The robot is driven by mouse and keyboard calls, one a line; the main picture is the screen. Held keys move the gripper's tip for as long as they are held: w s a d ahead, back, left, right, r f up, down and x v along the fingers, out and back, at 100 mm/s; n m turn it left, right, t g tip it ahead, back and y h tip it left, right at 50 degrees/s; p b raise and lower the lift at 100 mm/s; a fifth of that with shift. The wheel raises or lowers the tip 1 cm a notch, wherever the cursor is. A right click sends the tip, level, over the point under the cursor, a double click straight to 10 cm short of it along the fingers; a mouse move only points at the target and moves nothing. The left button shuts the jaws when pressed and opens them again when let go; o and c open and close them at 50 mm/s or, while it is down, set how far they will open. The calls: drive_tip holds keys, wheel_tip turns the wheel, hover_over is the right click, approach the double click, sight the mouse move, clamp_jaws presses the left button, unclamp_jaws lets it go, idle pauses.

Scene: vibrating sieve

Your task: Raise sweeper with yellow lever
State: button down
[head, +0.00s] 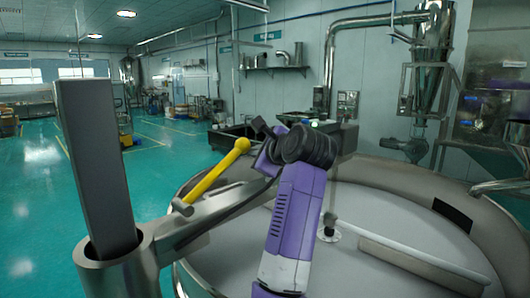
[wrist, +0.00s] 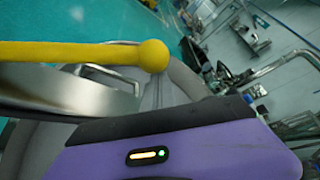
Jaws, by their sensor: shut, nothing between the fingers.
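The yellow lever (head: 212,178) slants up to the right from a grey metal arm (head: 215,212), with a round knob at its upper end. In the wrist view the yellow lever (wrist: 80,52) lies across the upper left, its knob at the right end. My gripper (head: 259,126) is shut and empty, just right of the knob in the head view. A gap to the knob cannot be judged. A pale bar, seemingly the sweeper (head: 420,262), lies low in the round sieve pan (head: 375,215). My purple arm hides part of the pan.
A tall grey post (head: 95,165) stands in a metal collar (head: 118,262) at the left, joined to the grey arm. The pan's wide rim (head: 460,212) curves around the right. Open green floor (head: 50,200) lies at the left.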

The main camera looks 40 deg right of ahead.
drive_tip(key=shift+a+r, duration=0.35)
drive_tip(key=shift+a, duration=0.1)
drive_tip(key=shift+a+r, duration=0.1)
